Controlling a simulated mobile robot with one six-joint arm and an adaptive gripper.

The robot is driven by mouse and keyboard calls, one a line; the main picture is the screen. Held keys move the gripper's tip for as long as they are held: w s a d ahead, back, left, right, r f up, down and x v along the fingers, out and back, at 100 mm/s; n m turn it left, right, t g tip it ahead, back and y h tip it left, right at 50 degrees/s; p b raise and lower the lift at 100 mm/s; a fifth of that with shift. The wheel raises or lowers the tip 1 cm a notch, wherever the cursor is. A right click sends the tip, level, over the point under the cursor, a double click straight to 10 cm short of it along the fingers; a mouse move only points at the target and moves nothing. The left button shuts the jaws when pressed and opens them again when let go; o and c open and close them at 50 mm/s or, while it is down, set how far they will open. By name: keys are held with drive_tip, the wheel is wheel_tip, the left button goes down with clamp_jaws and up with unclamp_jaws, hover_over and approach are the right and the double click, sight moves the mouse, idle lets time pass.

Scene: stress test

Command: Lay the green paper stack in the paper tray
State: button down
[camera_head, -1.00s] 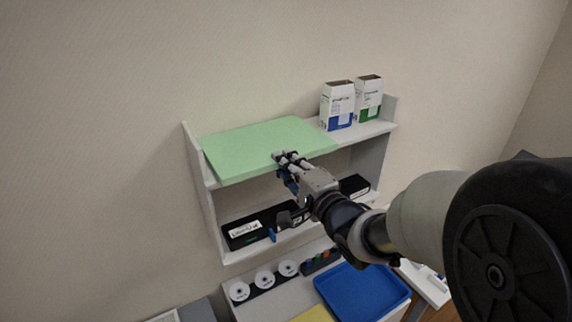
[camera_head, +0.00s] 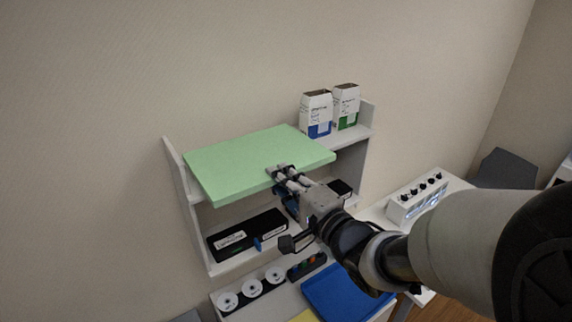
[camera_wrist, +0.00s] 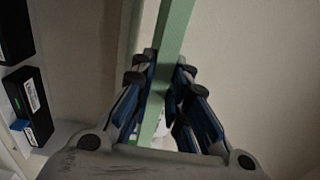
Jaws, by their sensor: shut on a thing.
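The green paper stack (camera_head: 250,160) is a wide flat slab at the level of the shelf's top board, with its front edge reaching out past the board. My gripper (camera_head: 283,174) is shut on the stack's front edge. The wrist view shows the green stack (camera_wrist: 170,50) edge-on between my gripper's fingers (camera_wrist: 165,80). Whether the stack's back part still touches the board cannot be told. A blue tray (camera_head: 345,292), possibly the paper tray, lies on the desk below, partly covered by my arm.
Two white boxes, one with blue (camera_head: 317,114) and one with green (camera_head: 346,106), stand on the top board at right. A black box (camera_head: 246,236) lies on the lower shelf. White discs (camera_head: 251,288) sit on the desk below. A knobbed white device (camera_head: 416,197) stands at right.

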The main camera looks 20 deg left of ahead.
drive_tip(key=s+d+r+b, duration=0.1)
drive_tip(key=s+d+r, duration=0.2)
drive_tip(key=s+d, duration=0.3)
drive_tip(key=shift+s+d+b, duration=0.25)
drive_tip(key=shift+d+b, duration=0.05)
drive_tip(key=shift+d, duration=0.5)
